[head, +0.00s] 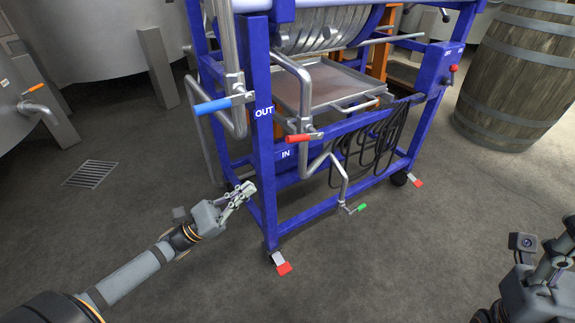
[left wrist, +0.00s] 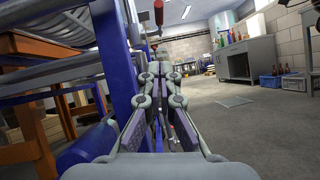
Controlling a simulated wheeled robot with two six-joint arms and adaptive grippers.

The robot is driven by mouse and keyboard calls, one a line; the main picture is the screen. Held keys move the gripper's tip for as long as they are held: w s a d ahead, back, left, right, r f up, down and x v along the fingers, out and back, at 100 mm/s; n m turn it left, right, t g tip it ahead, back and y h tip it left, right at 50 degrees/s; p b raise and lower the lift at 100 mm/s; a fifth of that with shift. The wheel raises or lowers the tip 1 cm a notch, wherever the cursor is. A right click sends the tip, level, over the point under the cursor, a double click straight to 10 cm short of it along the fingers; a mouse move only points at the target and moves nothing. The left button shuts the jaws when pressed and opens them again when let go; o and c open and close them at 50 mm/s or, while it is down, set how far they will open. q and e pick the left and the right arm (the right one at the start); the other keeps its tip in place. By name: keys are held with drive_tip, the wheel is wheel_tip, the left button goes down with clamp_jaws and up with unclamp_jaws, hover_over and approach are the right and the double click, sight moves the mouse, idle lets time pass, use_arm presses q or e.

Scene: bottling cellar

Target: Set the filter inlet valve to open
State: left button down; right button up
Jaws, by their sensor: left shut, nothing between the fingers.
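The filter inlet valve has a red lever (head: 299,138) beside the "IN" label (head: 286,154) on the blue filter frame (head: 263,170). The lever lies roughly level, across the upright steel pipe it sits on. My left gripper (head: 249,187) is shut and empty, low and to the left of the lever, near the front frame leg and apart from the lever. In the left wrist view its fingers (left wrist: 159,72) are together beside a blue post. A red handle (left wrist: 158,12) shows above them; I cannot tell which one. My right gripper (head: 560,250) is partly cut off at the right edge, its fingers unclear.
A blue lever (head: 212,106) sits by the "OUT" label. A green-handled drain (head: 357,208) and a hanging black hose (head: 375,145) are on the frame. A red knob (head: 453,68) is at its right. A barrel (head: 518,75) stands right; the front floor is clear.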

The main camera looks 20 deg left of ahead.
use_arm(q)
drive_tip(key=s+r+b+x, duration=0.1)
drive_tip(key=r+b+x, duration=0.1)
drive_tip(key=x, duration=1)
drive_tip(key=shift+r+b, duration=0.4)
drive_tip(key=shift+b, duration=0.2)
